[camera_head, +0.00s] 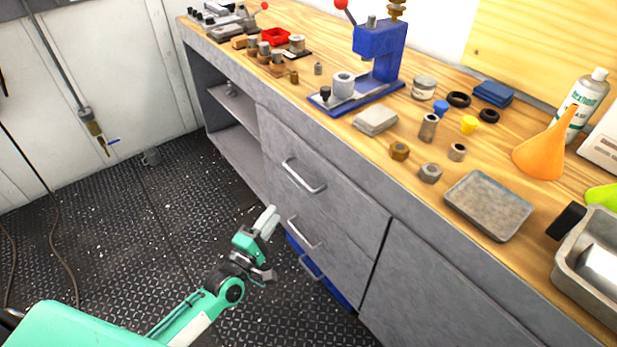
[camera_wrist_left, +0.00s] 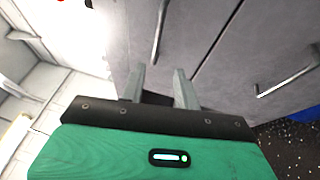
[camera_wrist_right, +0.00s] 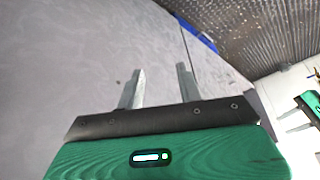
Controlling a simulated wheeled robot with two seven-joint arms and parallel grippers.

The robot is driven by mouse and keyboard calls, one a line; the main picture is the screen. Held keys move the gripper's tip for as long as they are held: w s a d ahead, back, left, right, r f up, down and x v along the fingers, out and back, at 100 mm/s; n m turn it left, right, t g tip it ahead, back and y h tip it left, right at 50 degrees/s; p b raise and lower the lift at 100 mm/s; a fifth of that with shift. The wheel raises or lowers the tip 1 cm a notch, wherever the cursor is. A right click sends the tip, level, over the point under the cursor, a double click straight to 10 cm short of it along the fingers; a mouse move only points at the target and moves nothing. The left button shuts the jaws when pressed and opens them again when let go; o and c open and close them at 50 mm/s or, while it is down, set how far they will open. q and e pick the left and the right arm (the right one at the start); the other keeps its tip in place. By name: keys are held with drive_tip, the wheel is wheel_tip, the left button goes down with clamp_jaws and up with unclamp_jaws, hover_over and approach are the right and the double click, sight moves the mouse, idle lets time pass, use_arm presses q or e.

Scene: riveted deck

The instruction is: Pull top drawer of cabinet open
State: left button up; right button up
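The grey cabinet (camera_head: 420,275) stands under a wooden worktop. Its top drawer (camera_head: 335,200) looks flush with the front and has a silver bar handle (camera_head: 303,175). That handle seems to be the upper bar in the left wrist view (camera_wrist_left: 158,32). A lower drawer handle (camera_head: 304,232) also shows in the left wrist view (camera_wrist_left: 288,82). My left gripper (camera_head: 268,222) is in front of the drawers, below and left of the top handle and apart from it. Its fingers (camera_wrist_left: 160,84) are spread and empty. My right gripper (camera_wrist_right: 160,86) is open and empty, facing a plain grey panel; the head view does not show it.
Open shelves (camera_head: 232,115) are left of the drawers. A blue strip (camera_head: 335,287) runs low along the cabinet, beside another handle (camera_head: 312,267). The worktop holds a blue press (camera_head: 378,50), a metal tray (camera_head: 488,205) and an orange funnel (camera_head: 540,155). The dark floor (camera_head: 150,215) left is mostly clear.

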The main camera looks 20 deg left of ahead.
sight(298, 176)
use_arm(q)
drive_tip(key=x, duration=1.4)
drive_tip(key=shift+r, duration=0.25)
clamp_jaws()
